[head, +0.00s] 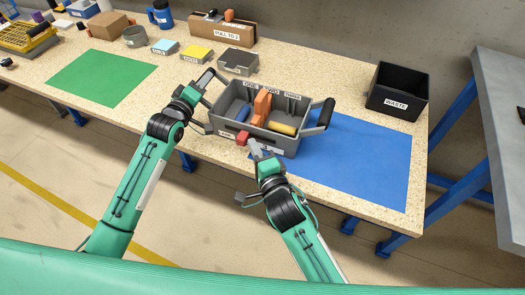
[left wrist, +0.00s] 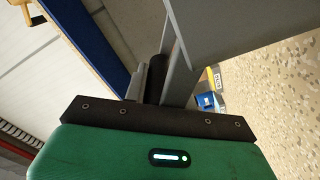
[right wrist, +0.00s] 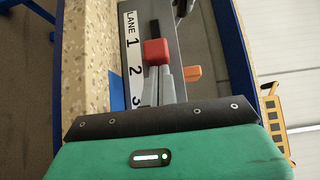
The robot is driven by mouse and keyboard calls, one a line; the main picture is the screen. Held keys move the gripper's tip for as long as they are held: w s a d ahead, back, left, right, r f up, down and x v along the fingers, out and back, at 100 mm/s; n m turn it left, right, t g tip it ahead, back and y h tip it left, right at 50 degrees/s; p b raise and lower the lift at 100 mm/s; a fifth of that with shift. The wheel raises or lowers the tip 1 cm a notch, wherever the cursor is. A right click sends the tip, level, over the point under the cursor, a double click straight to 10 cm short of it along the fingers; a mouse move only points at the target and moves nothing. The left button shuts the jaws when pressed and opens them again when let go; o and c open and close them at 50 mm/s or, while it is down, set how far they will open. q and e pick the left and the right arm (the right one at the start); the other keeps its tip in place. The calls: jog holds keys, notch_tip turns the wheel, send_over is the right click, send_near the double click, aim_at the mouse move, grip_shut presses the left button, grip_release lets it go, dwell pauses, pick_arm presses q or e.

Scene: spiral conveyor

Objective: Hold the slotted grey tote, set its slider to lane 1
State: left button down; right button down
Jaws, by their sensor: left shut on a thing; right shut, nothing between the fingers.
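The grey tote (head: 290,147) stands near the bench's front edge, partly over the blue mat. It holds an orange block (head: 262,104), a yellow cylinder (head: 282,128) and a blue item. My left gripper (head: 208,78) is shut on the tote's left handle; the black grip shows in the left wrist view (left wrist: 156,78). The red slider knob (head: 242,138) is on the front wall. In the right wrist view the knob (right wrist: 157,50) sits beside lane mark 1, slightly toward 2, with dark slot beyond it. My right gripper (right wrist: 164,76) is shut and empty, its tips against or very near the knob's lane-2 side.
A black waste bin (head: 398,92) stands at the right. A green mat (head: 103,78) lies at the left. Behind the tote are a small grey box (head: 238,62), coloured blocks and a brown carton (head: 222,31). The blue mat (head: 365,165) is clear at right.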

aim_at(239, 143)
pick_arm(q)
jog(key=shift+f, duration=0.25)
pick_arm(e)
jog(key=shift+a, duration=0.15)
jog(key=a, duration=0.1)
jog(key=w+a, duration=0.1)
jog(key=a, duration=0.1)
jog(key=shift+a, duration=0.15)
pick_arm(q)
jog(key=shift+d, duration=0.1)
pick_arm(e)
jog(key=shift+w+a, duration=0.1)
jog(key=shift+a, duration=0.2)
jog(key=d, duration=0.1)
jog(key=s+d, duration=0.1)
jog(key=d, duration=0.2)
jog(key=shift+s+d, duration=0.2)
jog(key=shift+s, duration=0.2)
jog(key=v, duration=0.9)
jog(key=shift+s+d, duration=0.15)
